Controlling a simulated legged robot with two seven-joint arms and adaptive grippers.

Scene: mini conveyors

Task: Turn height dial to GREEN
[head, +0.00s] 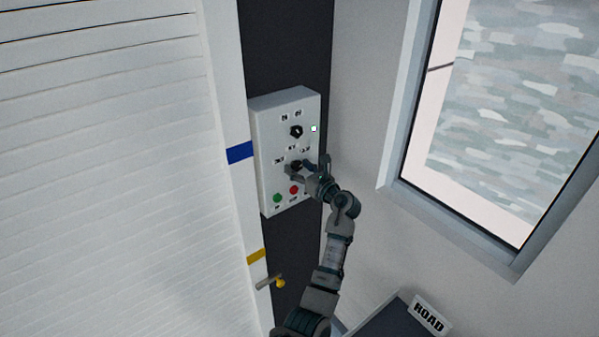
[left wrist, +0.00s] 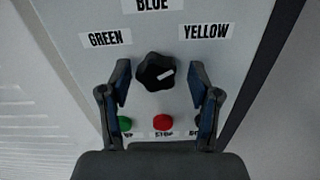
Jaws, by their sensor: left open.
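The height dial is a black lobed knob (left wrist: 155,71) on a pale control panel (left wrist: 70,15). Labels GREEN (left wrist: 104,39), BLUE (left wrist: 152,5) and YELLOW (left wrist: 206,32) surround it. Its white mark points right and slightly up, toward the YELLOW side. My left gripper (left wrist: 157,75) is open, with one finger on each side of the dial; gaps show between fingers and knob. In the head view the left gripper (head: 308,165) is at the lower knob of the panel (head: 262,150), partly covering it. My right gripper is not in view.
Another black knob (head: 296,131) sits higher on the panel. A green button (head: 277,198) and a red button (head: 293,190) lie below the dial. A blue stripe (head: 240,152) and a yellow stripe (head: 256,256) mark the white post. A ROAD sign (head: 429,315) stands lower right.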

